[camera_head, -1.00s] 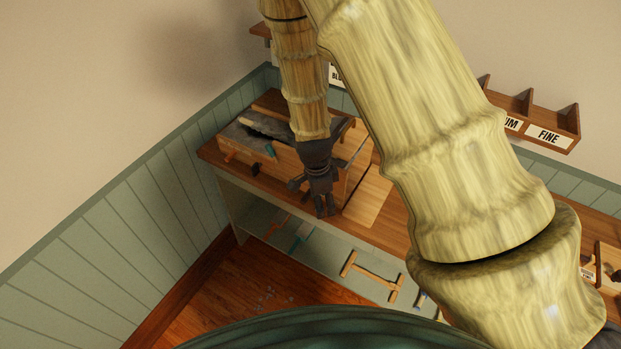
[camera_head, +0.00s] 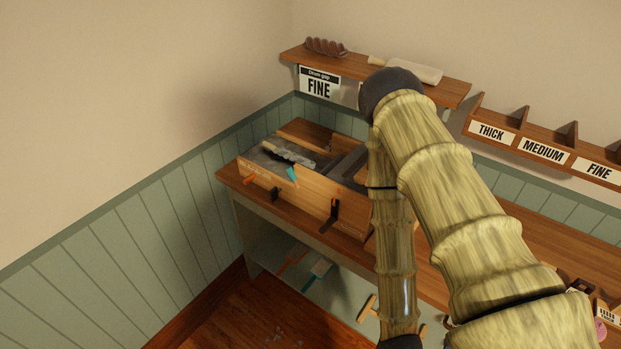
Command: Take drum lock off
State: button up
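A wooden machine box (camera_head: 308,196) stands on the bench at the left corner, with a grey top and a dark block at its right end. Its front carries a small orange part (camera_head: 249,180), a dark clip (camera_head: 275,194) and a taller black piece with an orange tip (camera_head: 335,213). A teal piece (camera_head: 292,174) sits at its upper front edge. I cannot tell which part is the drum lock. My arm hides the box's right end. Only a dark bit of my gripper's wrist end (camera_head: 401,342) shows at the bottom edge. Its fingers are out of frame.
A wall shelf (camera_head: 450,88) above holds a brown ridged object (camera_head: 325,46), a pale roller and a "Drum grip FINE" sign (camera_head: 318,84). A divided rack (camera_head: 545,150) reads THICK, MEDIUM, FINE. Tools lie on the lower shelf (camera_head: 335,290).

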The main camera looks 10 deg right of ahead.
aim_at(289, 169)
jog(key=z, duration=3.05)
jog(key=k, duration=1.4)
jog(key=u, duration=2.05)
jog(key=i, duration=0.5)
jog(key=z, duration=0.05)
